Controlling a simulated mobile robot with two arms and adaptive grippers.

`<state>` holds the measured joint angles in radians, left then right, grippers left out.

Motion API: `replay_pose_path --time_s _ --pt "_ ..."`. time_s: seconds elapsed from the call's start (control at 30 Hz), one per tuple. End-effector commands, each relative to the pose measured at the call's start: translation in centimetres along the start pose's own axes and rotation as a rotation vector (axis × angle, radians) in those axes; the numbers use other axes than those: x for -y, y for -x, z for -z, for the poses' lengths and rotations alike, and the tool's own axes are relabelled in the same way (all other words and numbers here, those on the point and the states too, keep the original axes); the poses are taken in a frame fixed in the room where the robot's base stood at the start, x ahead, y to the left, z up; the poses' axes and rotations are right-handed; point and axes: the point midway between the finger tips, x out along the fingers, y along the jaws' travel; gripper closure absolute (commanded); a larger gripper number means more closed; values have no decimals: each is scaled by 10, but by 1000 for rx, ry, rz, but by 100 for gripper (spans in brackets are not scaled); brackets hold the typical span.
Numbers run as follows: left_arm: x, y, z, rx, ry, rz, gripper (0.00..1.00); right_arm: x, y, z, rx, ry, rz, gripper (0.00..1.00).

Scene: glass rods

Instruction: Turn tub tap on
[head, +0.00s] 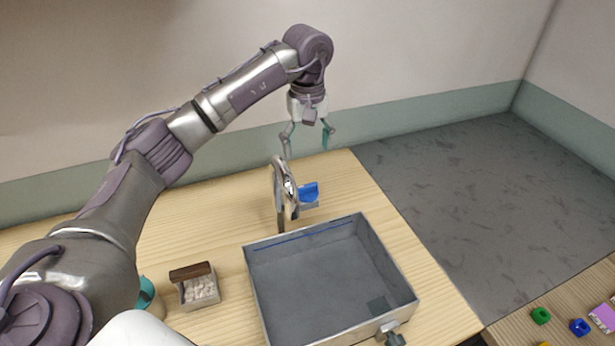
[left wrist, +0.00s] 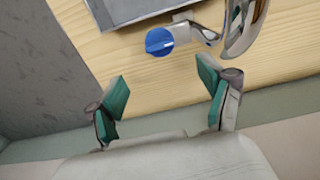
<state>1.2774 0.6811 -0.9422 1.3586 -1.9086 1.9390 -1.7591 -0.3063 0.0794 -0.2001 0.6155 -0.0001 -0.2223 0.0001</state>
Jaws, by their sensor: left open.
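The tap is a chrome curved spout (head: 285,188) standing at the back edge of a grey tub (head: 256,290), with a blue handle (head: 309,192) on its right side. In the left wrist view the blue knob (left wrist: 160,42) sits on a chrome stem, beside the spout (left wrist: 245,28). My left gripper (head: 307,145) is open and empty, above the table's back edge and behind the tap. In the left wrist view its green-padded fingertips (left wrist: 165,85) are spread wide, with the knob beyond them and apart from them. My right gripper is not in view.
The tub stands on a wooden table (head: 215,235) and has a drain valve (head: 391,335) at its front right. A small box with a brown block (head: 200,292) stands left of the tub. Small coloured blocks (head: 579,327) lie on another surface at lower right. The wall is close behind the table.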

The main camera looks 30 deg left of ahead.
Motion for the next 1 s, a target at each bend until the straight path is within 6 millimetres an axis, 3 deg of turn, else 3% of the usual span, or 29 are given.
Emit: replay_pose_path --time_s 0.3,0.5,0.7,0.97,1.0 --pt "1 -66 -1 5 2 3 20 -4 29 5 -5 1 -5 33" --pt "0 -98 -1 5 2 1 20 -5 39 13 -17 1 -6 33" --pt "0 -112 -1 3 1 -1 20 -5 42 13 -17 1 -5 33" --pt "0 -113 -1 2 1 -1 20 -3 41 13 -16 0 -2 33" --pt "0 -113 -1 2 1 -1 25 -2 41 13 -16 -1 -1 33"
